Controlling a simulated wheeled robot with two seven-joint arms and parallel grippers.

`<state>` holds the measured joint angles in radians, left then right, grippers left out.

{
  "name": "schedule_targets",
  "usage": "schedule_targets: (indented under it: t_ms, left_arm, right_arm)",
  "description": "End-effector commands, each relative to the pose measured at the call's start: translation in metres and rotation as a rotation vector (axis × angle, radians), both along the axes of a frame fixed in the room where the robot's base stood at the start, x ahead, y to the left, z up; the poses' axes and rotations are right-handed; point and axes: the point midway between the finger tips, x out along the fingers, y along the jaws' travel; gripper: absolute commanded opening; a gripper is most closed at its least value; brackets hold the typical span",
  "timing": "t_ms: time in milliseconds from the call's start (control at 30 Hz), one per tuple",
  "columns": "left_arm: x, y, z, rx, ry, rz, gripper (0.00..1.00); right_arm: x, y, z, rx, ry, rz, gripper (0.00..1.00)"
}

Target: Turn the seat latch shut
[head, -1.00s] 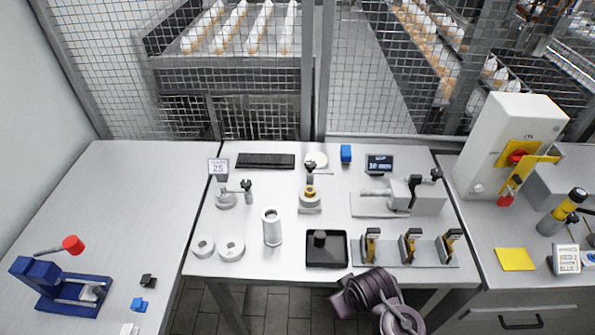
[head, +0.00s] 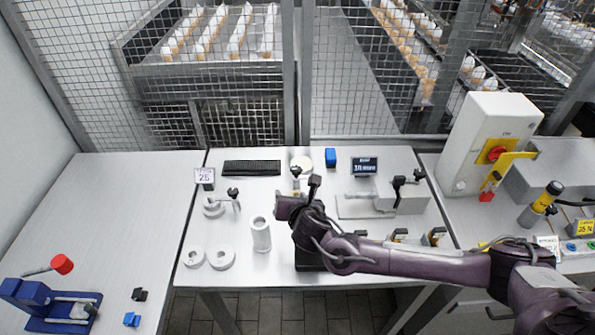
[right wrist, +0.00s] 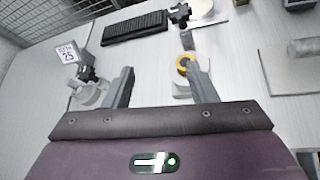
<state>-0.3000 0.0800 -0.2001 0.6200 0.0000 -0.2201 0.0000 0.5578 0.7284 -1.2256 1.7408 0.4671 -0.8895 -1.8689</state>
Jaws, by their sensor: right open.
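A small fixture with a yellow ring (right wrist: 185,65) and a dark-topped upright stands mid-table; in the head view my right gripper (head: 297,195) mostly hides it. Left of it stands a grey round fixture (head: 214,208) with a black-knobbed lever (head: 233,192). In the right wrist view this fixture (right wrist: 88,92) is just beyond my left-hand finger, and the yellow-ring fixture is beyond the right-hand finger. I cannot tell which carries the seat latch. My right gripper is open and empty (right wrist: 160,72), its fingers apart over bare table. My left gripper is out of view.
A grey cylinder (head: 260,236) and two grey rings (head: 221,257) stand left of my right gripper. A clamp fixture (head: 385,205) is to its right. My right forearm crosses the black tray and rack.

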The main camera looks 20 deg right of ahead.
Motion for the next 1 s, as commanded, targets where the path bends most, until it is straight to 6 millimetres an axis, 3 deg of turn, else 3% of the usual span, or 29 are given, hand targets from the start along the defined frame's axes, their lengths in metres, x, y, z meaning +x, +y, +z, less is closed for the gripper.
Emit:
schedule_targets:
  t_ms: [67,200,367,733,1000]
  left_arm:
    - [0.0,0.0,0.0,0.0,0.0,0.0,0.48]
    - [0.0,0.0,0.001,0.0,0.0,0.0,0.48]
    - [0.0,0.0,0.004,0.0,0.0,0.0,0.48]
    - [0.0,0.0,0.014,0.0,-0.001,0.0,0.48]
    - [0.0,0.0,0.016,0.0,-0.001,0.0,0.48]
  right_arm:
    - [0.018,-0.024,0.007,-0.151,-0.047,0.045,0.52]
    - [0.03,-0.042,0.011,-0.279,-0.078,0.086,0.52]
    - [0.041,-0.043,0.008,-0.293,-0.08,0.091,0.52]
    - [0.087,-0.047,-0.011,-0.289,-0.08,0.09,0.52]
    - [0.101,-0.049,-0.018,-0.288,-0.079,0.089,0.52]
